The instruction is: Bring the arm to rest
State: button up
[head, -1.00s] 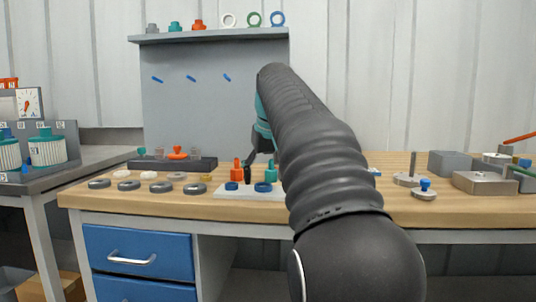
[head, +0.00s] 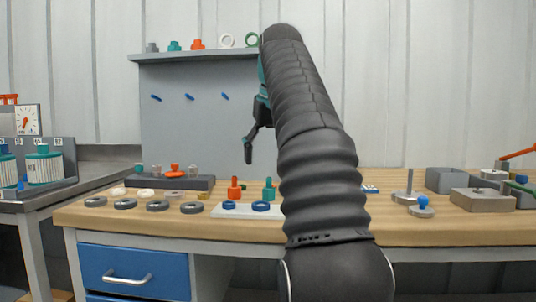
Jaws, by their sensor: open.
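My arm, in a dark ribbed sleeve, rises from the bottom of the head view and stands over the right-middle of the workbench. My gripper (head: 248,150) hangs to the left of the arm's upper end, in front of the grey back panel. It is open, and I see nothing in it. Part of it is hidden behind the arm. It is apart from the bench, above the white tray (head: 228,213) with an orange fitting (head: 234,188) and a teal fitting (head: 268,189).
The wooden bench (head: 420,232) holds several grey rings at left, a dark rack (head: 150,186), and metal blocks (head: 483,199) at right. A shelf (head: 200,57) with coloured fittings and rings is on the grey panel (head: 185,125). A side table with filters (head: 44,165) stands at left.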

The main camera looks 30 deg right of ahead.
dwell(0.6)
jog(key=s+a+f+n+p, duration=0.1)
jog(key=s+a+f, duration=0.7)
jog(key=a+f, duration=0.25)
jog(key=s+a+f, duration=0.2)
jog(key=s+f, duration=0.5)
jog(key=f, duration=0.4)
jog(key=s+a+f+n+t+y+p, duration=0.1)
jog(key=s+a+f, duration=0.1)
jog(key=s+f, duration=0.5)
notch_tip(320, 180, down, 5)
jog(key=shift+s+a+f, duration=0.15)
jog(key=shift+s+a, duration=0.2)
jog(key=shift+a, duration=0.05)
